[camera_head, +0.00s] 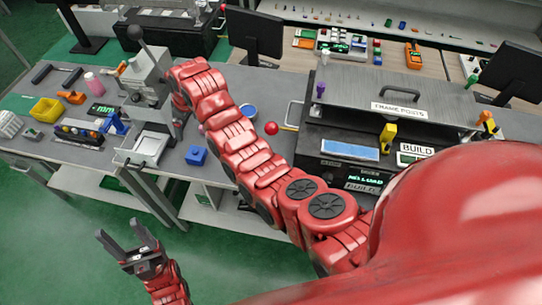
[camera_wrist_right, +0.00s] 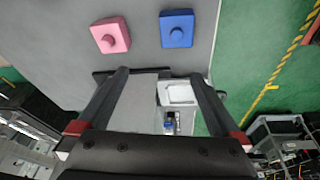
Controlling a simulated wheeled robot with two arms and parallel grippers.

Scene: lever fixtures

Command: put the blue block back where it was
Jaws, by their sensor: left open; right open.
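The blue block (camera_head: 196,155) rests on the grey table near its front edge, left of my right arm. In the right wrist view a blue block (camera_wrist_right: 177,30) with a round knob on top stands beside a pink block (camera_wrist_right: 110,36). Both are apart from the fingers. My right gripper (camera_wrist_right: 160,75) is open, with nothing visible between its fingers. In the head view it is mostly hidden by its own arm, near the lever fixture. My left gripper (camera_head: 143,250) is open and empty, low over the green floor in front of the table.
A lever fixture (camera_head: 145,75) with a dark-knobbed handle stands left of my right arm. A white tray (camera_head: 150,147) lies at the table's front. A red ball knob (camera_head: 271,128) and a black machine (camera_head: 335,168) are to the right. A yellow bin (camera_head: 46,110) and tools are at left.

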